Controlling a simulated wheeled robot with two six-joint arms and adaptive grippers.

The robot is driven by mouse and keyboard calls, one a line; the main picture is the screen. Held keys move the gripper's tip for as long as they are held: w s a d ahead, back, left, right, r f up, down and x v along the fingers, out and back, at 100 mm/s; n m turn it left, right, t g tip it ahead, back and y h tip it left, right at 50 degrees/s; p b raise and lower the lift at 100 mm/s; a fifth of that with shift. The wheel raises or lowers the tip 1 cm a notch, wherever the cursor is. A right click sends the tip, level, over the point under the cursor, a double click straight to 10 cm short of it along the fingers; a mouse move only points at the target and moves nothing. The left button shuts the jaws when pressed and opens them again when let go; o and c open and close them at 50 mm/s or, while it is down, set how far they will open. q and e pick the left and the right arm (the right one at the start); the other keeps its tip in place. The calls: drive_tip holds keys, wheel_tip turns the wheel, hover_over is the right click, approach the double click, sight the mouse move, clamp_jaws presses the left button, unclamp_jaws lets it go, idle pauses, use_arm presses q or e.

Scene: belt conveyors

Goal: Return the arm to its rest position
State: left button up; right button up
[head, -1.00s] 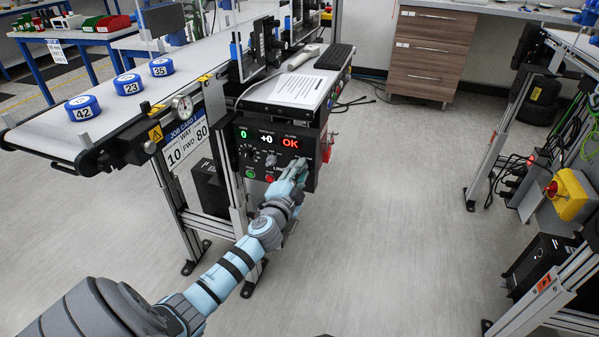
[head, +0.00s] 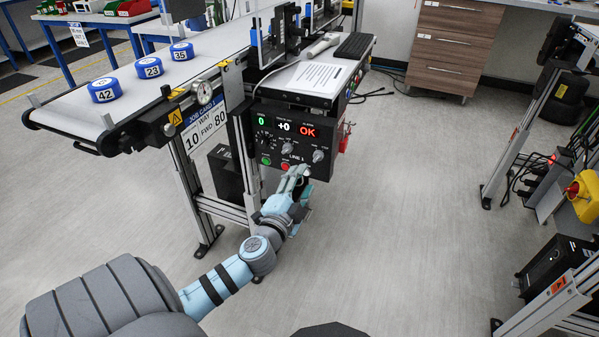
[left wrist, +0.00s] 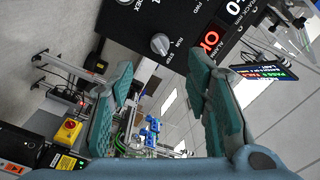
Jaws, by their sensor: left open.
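My left arm reaches in from the lower left of the head view. Its left gripper (head: 297,174) is just below and in front of the lower edge of the black control panel (head: 268,140). The left wrist view shows the two teal-padded fingers (left wrist: 163,88) spread wide with nothing between them. The panel carries a green 0, a white +0 and a red OK display (head: 307,132). It has grey knobs (head: 318,156), a green button (head: 266,161) and a red button (head: 285,167). In the wrist view a knob (left wrist: 161,44) stands beyond the fingers, apart from them. My right gripper is out of view.
The panel hangs under the belt conveyor (head: 145,80), which bears blue pucks marked 42 (head: 104,91), 23 (head: 149,68) and 35 (head: 181,51). A yellow box with a red button (head: 583,195) is on a frame at the right. The floor (head: 400,220) between is clear.

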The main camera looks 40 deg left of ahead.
use_arm(q)
drive_tip(key=shift+v, duration=1.3)
drive_tip(key=shift+w, duration=0.1)
